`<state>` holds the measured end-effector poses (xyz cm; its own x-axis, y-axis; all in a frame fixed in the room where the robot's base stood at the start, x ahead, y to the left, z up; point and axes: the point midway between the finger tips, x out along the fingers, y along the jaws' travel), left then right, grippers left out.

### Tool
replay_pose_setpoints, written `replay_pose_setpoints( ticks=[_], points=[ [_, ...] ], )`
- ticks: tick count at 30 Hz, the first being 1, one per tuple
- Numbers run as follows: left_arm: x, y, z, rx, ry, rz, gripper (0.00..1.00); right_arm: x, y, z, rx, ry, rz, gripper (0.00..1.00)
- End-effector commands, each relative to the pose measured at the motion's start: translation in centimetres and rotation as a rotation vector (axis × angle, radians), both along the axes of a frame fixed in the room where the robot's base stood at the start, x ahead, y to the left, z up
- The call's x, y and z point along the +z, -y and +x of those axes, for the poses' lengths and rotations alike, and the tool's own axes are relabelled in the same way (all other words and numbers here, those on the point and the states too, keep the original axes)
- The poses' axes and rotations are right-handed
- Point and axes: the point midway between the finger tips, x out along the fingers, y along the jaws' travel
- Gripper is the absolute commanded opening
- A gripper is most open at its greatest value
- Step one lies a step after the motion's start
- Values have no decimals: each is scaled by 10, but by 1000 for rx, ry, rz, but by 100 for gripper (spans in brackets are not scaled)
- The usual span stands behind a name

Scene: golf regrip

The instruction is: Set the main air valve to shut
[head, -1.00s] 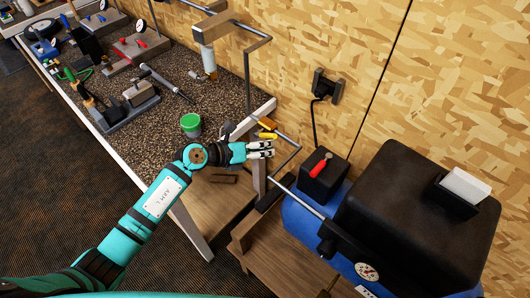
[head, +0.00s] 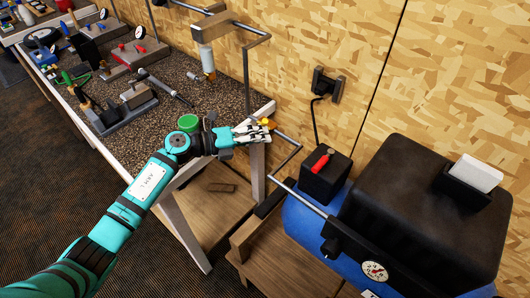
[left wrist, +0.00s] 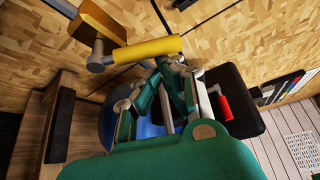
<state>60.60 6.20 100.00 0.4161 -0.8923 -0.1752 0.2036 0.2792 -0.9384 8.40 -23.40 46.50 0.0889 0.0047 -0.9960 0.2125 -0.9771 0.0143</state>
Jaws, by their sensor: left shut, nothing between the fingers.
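The main air valve has a brass body (head: 265,121) on the pipe at the bench's near right corner. In the left wrist view, the valve's body (left wrist: 101,19) is at upper left and its long yellow lever (left wrist: 148,49) reaches right from a grey stem. In the head view the lever is mostly hidden behind my left gripper (head: 265,134). That gripper is shut and empty, with its fingertips close to the lever; whether they touch it I cannot tell. It also shows in the left wrist view (left wrist: 168,66). My right gripper is not in view.
A blue-tanked compressor (head: 299,231) with a red switch (head: 321,161) and a gauge (head: 375,271) stands at right. The grey pipe (head: 286,139) bends near my gripper. The bench (head: 130,75) carries a green-lidded tub (head: 188,121) and several tools.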

Motion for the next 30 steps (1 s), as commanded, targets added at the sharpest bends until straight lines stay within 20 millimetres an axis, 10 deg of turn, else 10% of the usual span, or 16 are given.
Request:
replay_pose_setpoints(
  ticks=[30],
  points=[
    [13, -16, 12, 1, -227, -311, 0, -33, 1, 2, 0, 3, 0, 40]
  ],
)
